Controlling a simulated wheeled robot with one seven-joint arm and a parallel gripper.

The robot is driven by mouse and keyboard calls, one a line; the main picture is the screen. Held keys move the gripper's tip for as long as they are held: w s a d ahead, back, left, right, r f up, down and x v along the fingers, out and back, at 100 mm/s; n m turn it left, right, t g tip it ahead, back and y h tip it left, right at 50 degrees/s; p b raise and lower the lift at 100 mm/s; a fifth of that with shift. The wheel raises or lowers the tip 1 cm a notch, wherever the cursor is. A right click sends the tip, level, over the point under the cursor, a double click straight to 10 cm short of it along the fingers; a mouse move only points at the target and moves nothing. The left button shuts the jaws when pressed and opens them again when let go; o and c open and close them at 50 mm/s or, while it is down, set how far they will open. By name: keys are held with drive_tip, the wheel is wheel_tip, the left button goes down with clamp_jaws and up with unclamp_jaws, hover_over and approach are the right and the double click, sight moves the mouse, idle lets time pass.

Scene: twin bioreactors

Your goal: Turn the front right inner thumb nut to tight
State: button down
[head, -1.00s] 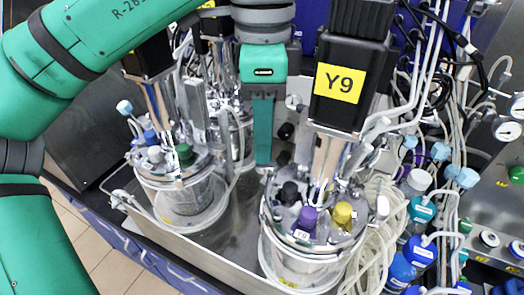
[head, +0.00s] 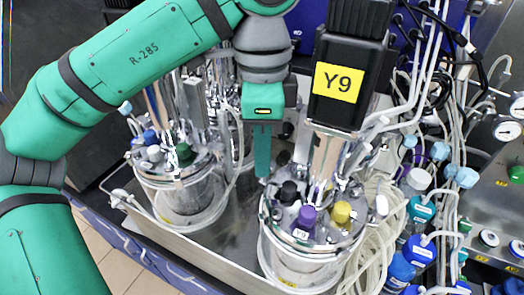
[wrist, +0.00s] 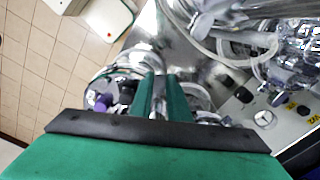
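The front right vessel (head: 300,262) stands under the motor block labelled Y9 (head: 350,80), with purple (head: 306,216), yellow (head: 341,212) and black caps on its metal lid. Its thumb nuts are too small and cluttered to tell apart, and their setting cannot be read. My gripper (head: 262,175) points down left of the Y9 motor, its tips above and behind the lid's left side, apparently touching nothing. In the wrist view my gripper (wrist: 160,82) shows two green fingers with a narrow gap, and the purple cap (wrist: 103,101) lies left of them.
A second vessel (head: 185,195) with blue, white and green caps stands to the left in the same metal tray (head: 195,243). Coiled clear tubing (head: 372,240) and several bottles (head: 421,212) crowd the right side. Gauges (head: 508,131) are at the far right.

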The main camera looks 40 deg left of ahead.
drive_tip(key=m, duration=0.3)
drive_tip(key=shift+m, duration=0.3)
drive_tip(key=shift+w+m, duration=0.1)
drive_tip(key=shift+m, duration=1.7)
drive_tip(key=shift+w+a, duration=0.1)
drive_tip(key=c, duration=1.7)
unclamp_jaws()
